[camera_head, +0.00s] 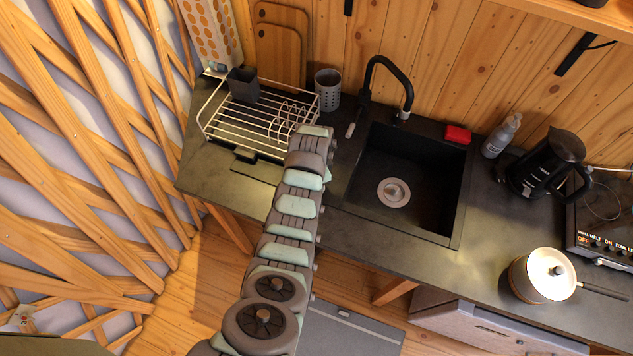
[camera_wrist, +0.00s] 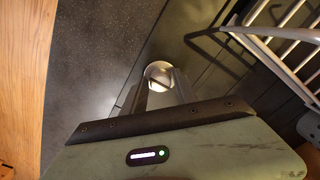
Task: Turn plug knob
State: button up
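A small round metallic knob (camera_wrist: 158,72) shows on the dark counter in the wrist view, just beyond the fingertips of my gripper (camera_wrist: 159,88). The two short grey fingers stand apart, one toward each side of the knob's near edge, with nothing visibly held between them. I cannot tell whether either finger touches the knob. In the head view my arm reaches across the counter between the dish rack and the sink (camera_head: 455,243). There the wrist hides the knob and my fingers.
A wire dish rack (camera_head: 225,128) stands close to the left of my wrist, and it also shows in the wrist view (camera_wrist: 290,62). A grey perforated cup (camera_head: 327,92) and a black faucet (camera_head: 386,62) stand behind. A kettle (camera_head: 548,165) and a pot (camera_head: 530,285) are at the right.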

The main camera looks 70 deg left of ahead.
jog(key=shift+o, duration=1.4)
jog(key=shift+r, duration=0.1)
notch_tip(320, 180, up, 11)
jog(key=b, duration=0.1)
jog(key=shift+f, duration=0.25)
